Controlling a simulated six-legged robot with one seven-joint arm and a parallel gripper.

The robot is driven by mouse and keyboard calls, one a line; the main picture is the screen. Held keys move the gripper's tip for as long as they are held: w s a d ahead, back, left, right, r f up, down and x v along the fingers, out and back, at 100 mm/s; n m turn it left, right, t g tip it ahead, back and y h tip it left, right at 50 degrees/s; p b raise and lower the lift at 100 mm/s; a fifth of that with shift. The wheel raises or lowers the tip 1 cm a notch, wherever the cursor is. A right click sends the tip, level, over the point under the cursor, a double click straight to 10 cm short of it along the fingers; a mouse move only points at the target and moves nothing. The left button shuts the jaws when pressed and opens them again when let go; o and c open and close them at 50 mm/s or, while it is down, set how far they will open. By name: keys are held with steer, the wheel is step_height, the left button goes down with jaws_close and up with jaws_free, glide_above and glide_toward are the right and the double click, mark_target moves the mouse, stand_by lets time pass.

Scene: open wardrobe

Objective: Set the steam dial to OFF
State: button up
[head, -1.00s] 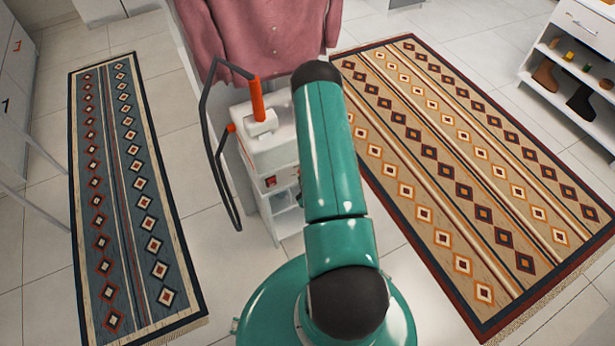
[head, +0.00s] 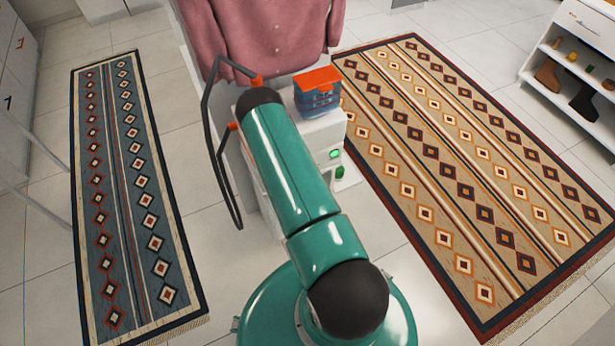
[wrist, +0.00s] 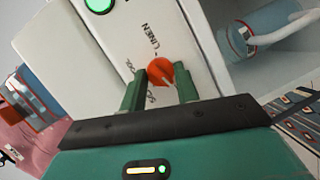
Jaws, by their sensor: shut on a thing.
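The steam dial (wrist: 158,70) is an orange-red round knob with a white pointer mark on a white panel (wrist: 120,35). The word LINEN is printed just above it in the wrist view. Smaller lettering beside and below it is partly covered and hard to read. My gripper (wrist: 161,80) has its two green fingers on either side of the knob and is shut on it. The pointer mark seems to slant towards the lower right of the wrist view. In the head view my arm hides the dial and my gripper.
A green light (head: 335,154) glows on the unit; a green lit button (wrist: 98,4) shows near the dial. A pink shirt (head: 262,35) hangs behind. A black hose (head: 218,150) loops left.

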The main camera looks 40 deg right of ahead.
stand_by(0.3)
steer(key=o, duration=1)
steer(key=shift+s, duration=0.1)
